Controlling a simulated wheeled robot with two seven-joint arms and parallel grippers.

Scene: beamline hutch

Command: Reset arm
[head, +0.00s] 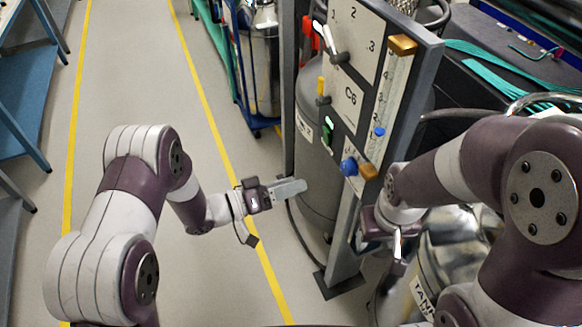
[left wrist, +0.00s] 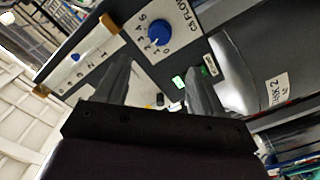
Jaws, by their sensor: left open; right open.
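My left arm comes in from the left in the head view. Its gripper (head: 278,213) is open and empty, in the air over the floor, left of the gas panel (head: 352,95). In the left wrist view the two fingers of this gripper (left wrist: 162,85) stand apart with nothing between them. A blue knob (left wrist: 160,33) on a white dial plate shows beyond them. My right gripper (head: 382,258) is open, low in front of the panel post and beside the shiny metal tank (head: 455,245). I see nothing held in it.
The panel carries a lever handle (head: 330,42), a yellow knob (head: 322,88), a blue knob (head: 348,166) and a flow tube (head: 390,95). A grey cylinder (head: 318,150) stands behind it. A blue cart (head: 255,75) stands further back. The floor between yellow lines (head: 130,70) is clear.

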